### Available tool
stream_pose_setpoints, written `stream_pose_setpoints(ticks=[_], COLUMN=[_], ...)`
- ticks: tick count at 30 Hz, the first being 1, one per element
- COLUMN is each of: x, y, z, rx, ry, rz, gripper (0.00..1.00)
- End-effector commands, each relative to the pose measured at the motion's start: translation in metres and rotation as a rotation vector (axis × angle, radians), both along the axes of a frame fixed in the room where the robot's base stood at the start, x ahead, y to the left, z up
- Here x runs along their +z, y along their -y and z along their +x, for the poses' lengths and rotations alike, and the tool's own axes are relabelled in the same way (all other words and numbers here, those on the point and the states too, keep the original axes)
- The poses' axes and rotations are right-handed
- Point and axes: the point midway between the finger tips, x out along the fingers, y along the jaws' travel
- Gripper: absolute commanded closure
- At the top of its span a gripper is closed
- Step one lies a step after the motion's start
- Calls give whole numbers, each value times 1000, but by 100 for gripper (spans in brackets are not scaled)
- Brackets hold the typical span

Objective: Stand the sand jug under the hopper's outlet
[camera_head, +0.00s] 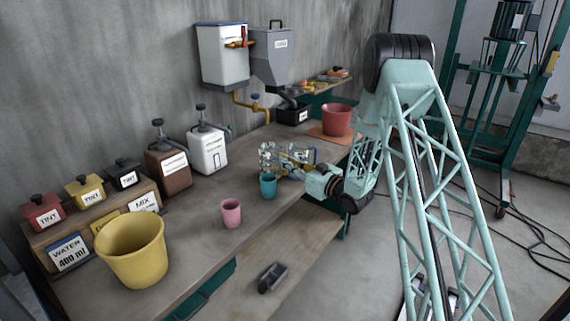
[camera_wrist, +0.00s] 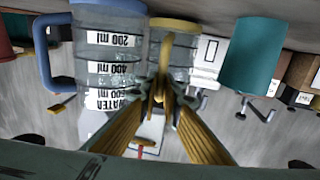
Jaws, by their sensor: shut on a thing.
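A clear jug with a yellow rim and handle (camera_wrist: 180,50), which I take for the sand jug, is straight ahead of my gripper in the wrist view. My gripper (camera_wrist: 160,90) is shut on its yellow handle. In the head view my gripper (camera_head: 298,169) is at the right edge of the bench, close to two clear jugs that partly overlap. The grey hopper (camera_head: 278,55) hangs on the back wall, with its dark outlet (camera_head: 289,101) low at the back of the bench. Whether the jug touches the bench is unclear.
A clear water jug with a blue handle (camera_wrist: 108,55) stands close beside the held jug. A teal cup (camera_head: 267,185) and pink cup (camera_head: 231,213) are nearer. A black container (camera_head: 293,115) sits below the outlet; a red pot (camera_head: 337,120) is to its right.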

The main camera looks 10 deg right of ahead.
Motion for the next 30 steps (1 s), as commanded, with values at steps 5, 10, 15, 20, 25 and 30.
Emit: stream_pose_setpoints(ticks=[5, 10, 15, 20, 25, 30], x=[19, 39, 61, 78, 89, 93], y=[0, 0, 0, 0, 0, 0], z=[0, 0, 0, 0, 0, 0], rx=[0, 0, 0, 0, 0, 0], ry=[2, 2, 3, 2, 1, 1], rz=[0, -1, -1, -1, 0, 1], gripper=[100, 100, 100, 100, 100, 100])
